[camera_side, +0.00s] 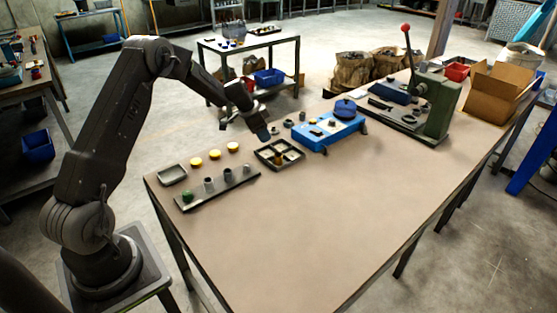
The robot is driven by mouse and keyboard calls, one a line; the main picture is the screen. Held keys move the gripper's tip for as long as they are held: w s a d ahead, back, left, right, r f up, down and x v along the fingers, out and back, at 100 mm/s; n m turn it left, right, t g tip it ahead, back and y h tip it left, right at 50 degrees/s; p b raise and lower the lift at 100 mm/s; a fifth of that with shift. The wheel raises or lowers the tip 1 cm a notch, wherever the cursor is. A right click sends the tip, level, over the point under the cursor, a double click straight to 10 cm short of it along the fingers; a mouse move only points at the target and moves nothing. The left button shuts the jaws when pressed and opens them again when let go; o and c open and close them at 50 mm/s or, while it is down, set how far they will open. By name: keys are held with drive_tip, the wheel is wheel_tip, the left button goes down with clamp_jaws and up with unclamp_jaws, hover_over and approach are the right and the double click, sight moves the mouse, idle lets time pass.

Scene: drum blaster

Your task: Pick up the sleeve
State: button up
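A dark strip tray (222,188) at the table's left end holds a green part (187,197) and several small grey cylinders. One hollow-looking dark cylinder (208,184) stands upright there; I cannot tell for sure which part is the sleeve. A black compartment tray (263,160) to the right holds a brass-coloured piece (278,158). My gripper (262,134) points down above the table's far edge, behind the compartment tray and apart from the strip tray. Its fingers are too small to tell whether they are open, and no held part is clearly visible.
Several yellow round parts (214,155) and a small empty-looking tray (173,174) lie behind the strip tray. A blue fixture (330,132) stands right of the compartment tray. A green press (438,105) and cardboard box (497,92) are farther right. The table's front is clear.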

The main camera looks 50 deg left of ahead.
hover_over(277, 154)
drive_tip(key=s, duration=0.3)
wheel_tip(277, 154, down, 5)
drive_tip(key=shift+f, duration=0.1)
drive_tip(key=shift+w+x, duration=0.1)
drive_tip(key=shift+x, duration=1.25)
drive_tip(key=shift+w+x, duration=0.15)
drive_tip(key=shift+x, duration=1.25)
drive_tip(key=shift+d, duration=0.1)
drive_tip(key=shift+c, duration=0.5)
drive_tip(key=shift+s, duration=0.1)
drive_tip(key=c, duration=0.5)
drive_tip(key=shift+r, duration=0.25)
